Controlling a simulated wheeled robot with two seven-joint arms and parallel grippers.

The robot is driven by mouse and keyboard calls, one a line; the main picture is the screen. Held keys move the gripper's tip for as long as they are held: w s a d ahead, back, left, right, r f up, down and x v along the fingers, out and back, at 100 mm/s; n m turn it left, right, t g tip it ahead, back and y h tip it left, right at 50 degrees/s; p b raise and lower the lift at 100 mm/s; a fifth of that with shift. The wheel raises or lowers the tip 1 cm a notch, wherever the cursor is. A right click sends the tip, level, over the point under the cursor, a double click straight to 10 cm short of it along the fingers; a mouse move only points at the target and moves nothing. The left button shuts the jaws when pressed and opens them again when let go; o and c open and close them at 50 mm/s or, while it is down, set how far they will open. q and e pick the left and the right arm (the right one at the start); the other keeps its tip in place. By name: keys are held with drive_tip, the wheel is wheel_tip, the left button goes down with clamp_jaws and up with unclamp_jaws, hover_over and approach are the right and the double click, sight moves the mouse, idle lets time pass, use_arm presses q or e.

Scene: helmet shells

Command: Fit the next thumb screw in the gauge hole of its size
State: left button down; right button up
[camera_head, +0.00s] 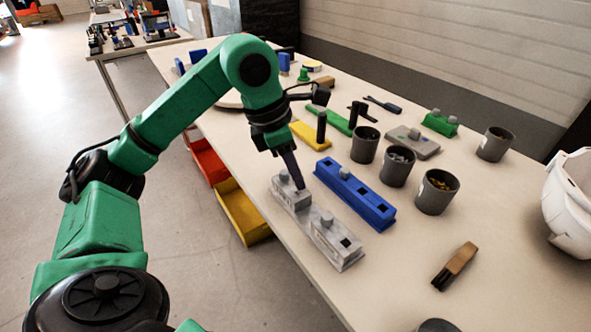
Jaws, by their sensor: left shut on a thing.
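My left gripper (297,181) points down with its fingertips at the rear part of the light grey gauge block (335,254). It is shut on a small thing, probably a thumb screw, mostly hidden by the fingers. I cannot tell whether that thing is in a hole or just above it. One grey thumb screw (284,176) stands in the grey block behind the fingers, and another grey thumb screw (327,217) stands nearer its middle. My right gripper is out of view.
Three dark cups (365,145), (397,166), (436,191) stand right of the blue block; another cup (494,143) is farther right. A brown-handled brush (456,266) and a white helmet shell (570,205) lie at the right. Yellow (311,137) and green (338,122) strips lie behind.

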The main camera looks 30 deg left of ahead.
use_arm(q)
drive_tip(key=shift+f+b, duration=0.95)
drive_tip(key=shift+f, duration=0.35)
idle(0.4)
drive_tip(key=c, duration=0.6)
unclamp_jaws()
drive_tip(key=p+v, duration=0.5)
drive_tip(key=v, duration=0.9)
drive_tip(key=shift+s+r+p, duration=0.15)
drive_tip(key=shift+r+p, duration=0.15)
drive_tip(key=shift+p, duration=0.1)
